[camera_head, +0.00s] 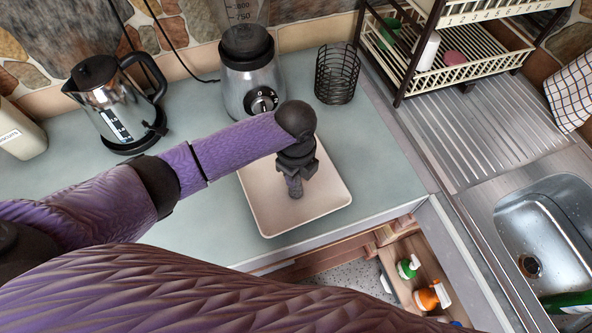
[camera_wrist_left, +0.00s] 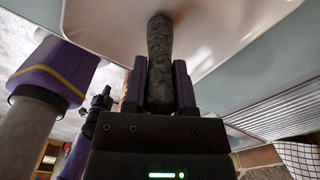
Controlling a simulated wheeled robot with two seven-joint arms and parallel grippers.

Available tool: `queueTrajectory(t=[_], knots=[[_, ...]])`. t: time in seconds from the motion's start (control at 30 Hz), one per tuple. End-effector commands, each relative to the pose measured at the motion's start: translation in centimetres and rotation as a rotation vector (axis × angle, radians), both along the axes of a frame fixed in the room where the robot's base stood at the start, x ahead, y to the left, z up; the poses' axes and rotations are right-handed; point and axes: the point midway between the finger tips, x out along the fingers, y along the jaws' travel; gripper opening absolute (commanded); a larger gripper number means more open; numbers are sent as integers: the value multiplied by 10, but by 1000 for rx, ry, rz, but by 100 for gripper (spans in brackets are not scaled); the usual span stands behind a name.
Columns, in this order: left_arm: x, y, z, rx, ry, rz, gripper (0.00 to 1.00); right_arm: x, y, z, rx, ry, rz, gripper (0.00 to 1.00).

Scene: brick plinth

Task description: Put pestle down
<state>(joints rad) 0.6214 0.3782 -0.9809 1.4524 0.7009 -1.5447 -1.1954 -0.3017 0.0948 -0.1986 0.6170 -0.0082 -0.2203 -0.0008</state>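A dark grey, speckled pestle (camera_head: 295,188) points down over the pale, shallow square tray (camera_head: 262,218) on the counter. My left gripper (camera_head: 291,174) is above the tray, shut on the pestle. In the left wrist view the pestle (camera_wrist_left: 160,45) stands between the two fingers (camera_wrist_left: 160,85), its far end against the pale tray (camera_wrist_left: 95,20) behind it. I cannot tell whether its tip touches the tray's floor. The gripper hides the pestle's upper part in the head view. My right gripper is not seen.
A blender (camera_head: 248,75) and black wire basket (camera_head: 337,75) stand behind the tray. A kettle (camera_head: 112,105) is at the left, a dish rack (camera_head: 450,75) and sink (camera_head: 545,230) at the right. An open drawer (camera_head: 415,270) holds bottles below the counter. Counter right of the tray is clear.

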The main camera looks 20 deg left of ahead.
Motion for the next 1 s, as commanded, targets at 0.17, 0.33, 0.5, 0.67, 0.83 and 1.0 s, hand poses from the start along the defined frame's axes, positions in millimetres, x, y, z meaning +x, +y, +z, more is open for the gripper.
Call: queueTrajectory(t=[0.17,0.33,0.5,0.67,0.83,1.0], knots=[[0,0,0,0,0,0,69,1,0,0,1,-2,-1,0],[0,0,0,0,0,0,69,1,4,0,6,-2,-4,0],[0,0,9,-2,-2,0,69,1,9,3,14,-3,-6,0],[1,0,52,-3,-5,-1,69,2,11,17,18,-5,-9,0],[1,0,97,-2,-4,-2,69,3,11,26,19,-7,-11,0],[0,0,121,-2,-1,0,69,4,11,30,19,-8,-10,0]])
